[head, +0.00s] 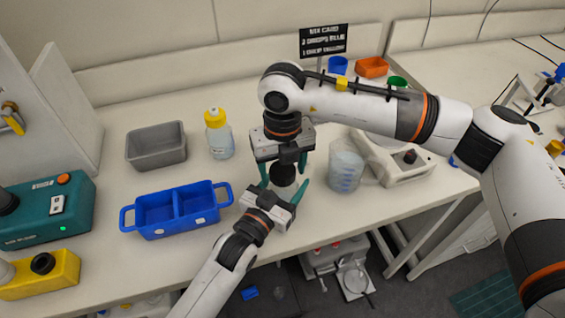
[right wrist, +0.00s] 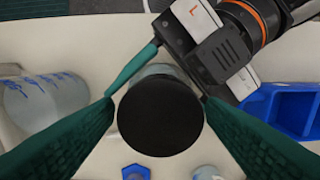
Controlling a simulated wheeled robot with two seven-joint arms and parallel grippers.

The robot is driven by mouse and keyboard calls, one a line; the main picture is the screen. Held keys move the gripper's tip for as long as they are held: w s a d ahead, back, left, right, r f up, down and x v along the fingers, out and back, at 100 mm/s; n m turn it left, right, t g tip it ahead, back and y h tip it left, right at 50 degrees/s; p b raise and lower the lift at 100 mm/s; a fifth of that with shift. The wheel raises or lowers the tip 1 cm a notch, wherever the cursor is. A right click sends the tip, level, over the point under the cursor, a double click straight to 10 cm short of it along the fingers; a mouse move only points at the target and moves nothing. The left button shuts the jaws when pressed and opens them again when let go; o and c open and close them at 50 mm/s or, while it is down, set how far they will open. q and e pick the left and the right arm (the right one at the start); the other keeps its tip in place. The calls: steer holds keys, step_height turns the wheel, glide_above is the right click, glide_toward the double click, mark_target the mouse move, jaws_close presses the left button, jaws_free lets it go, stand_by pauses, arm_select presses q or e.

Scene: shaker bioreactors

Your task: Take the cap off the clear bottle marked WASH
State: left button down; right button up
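A clear bottle (right wrist: 160,71) shows under its large round black cap (right wrist: 160,115) in the right wrist view. Its label is hidden, so the word WASH cannot be read. In the head view the black cap (head: 284,172) is just below my right gripper (head: 283,174). The teal fingers of my right gripper (right wrist: 158,100) stand on either side of the cap, open, with a thin gap at the left one. My left gripper (head: 281,187) reaches in from the front, its fingers closed around the bottle's body below the cap. Much of the bottle is hidden by both grippers.
A yellow-capped bottle (head: 219,138), a grey bin (head: 156,158) and a blue two-part tray (head: 177,225) stand to the left. A clear beaker (head: 345,172) stands close on the right, beside a white device (head: 408,170). A dark sign (head: 323,41) stands behind.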

mark_target(283, 169)
steer(key=c, duration=0.9)
steer(key=n, duration=0.6)
steer(key=shift+c, duration=0.2)
steer(key=n, duration=0.6)
steer(key=shift+n, duration=0.4)
steer(key=shift+r, duration=0.2)
steer(key=shift+r, duration=0.95)
steer(key=shift+r, duration=2.05)
arm_select(q)
steer(key=shift+c, duration=1.3)
jaws_free()
